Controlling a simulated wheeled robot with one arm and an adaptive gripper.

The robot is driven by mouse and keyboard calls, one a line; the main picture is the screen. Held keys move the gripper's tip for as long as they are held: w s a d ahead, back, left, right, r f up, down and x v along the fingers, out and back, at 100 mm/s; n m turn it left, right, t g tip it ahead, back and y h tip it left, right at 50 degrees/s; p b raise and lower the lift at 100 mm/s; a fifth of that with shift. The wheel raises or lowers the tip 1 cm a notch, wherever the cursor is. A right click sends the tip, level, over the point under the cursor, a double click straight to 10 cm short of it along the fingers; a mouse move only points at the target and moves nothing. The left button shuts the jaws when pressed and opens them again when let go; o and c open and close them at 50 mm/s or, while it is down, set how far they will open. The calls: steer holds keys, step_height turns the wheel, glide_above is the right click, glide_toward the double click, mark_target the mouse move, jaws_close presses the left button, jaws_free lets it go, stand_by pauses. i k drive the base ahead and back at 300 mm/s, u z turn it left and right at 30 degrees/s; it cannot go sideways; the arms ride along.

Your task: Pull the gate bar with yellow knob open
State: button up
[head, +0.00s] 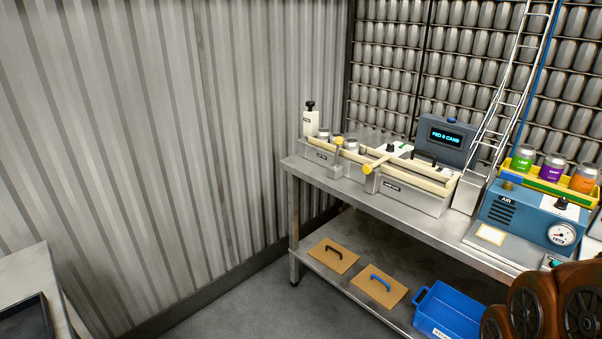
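The seamer (405,195) stands on the metal bench against the back wall. A second, smaller yellow knob (338,141) sits on an upright piece farther left. Silver cans (351,144) stand in the channel behind the rail.
A blue box with a gauge (512,218) and colored cans (553,167) stand to the right. The lower shelf holds two brown boards with handles (333,255) and a blue bin (449,313). Floor (285,285) is clear left of the bench. A table (38,275) stands lower left.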

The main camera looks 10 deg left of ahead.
mark_target(367, 168)
steer(key=u, duration=0.2)
steer(key=k, duration=0.25)
steer(key=u, duration=0.8)
steer(key=i, duration=0.85)
steer(key=u, duration=0.75)
